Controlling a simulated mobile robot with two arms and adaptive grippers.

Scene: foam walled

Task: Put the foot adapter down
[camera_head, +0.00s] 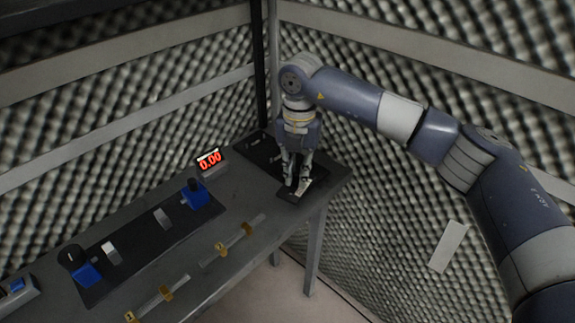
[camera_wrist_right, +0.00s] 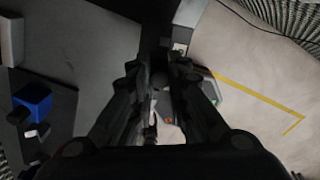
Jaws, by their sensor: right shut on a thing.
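My right gripper (camera_head: 296,186) points down at the far right end of the grey table (camera_head: 232,246). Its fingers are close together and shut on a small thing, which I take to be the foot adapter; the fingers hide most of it. A pale piece (camera_head: 305,186) shows beside the fingertips, just above or on a dark patch at the table's edge; I cannot tell if it touches. In the right wrist view the fingertips (camera_wrist_right: 160,78) close around something dark, too dim to make out. My left gripper is in neither view.
A red-lit display reading 0.00 (camera_head: 209,160) stands at the table's back. Two blue blocks (camera_head: 195,194) (camera_head: 86,273) sit on a dark plate left of the gripper. Rods with yellow fittings (camera_head: 221,249) lie along the front. Foam walls stand close behind.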

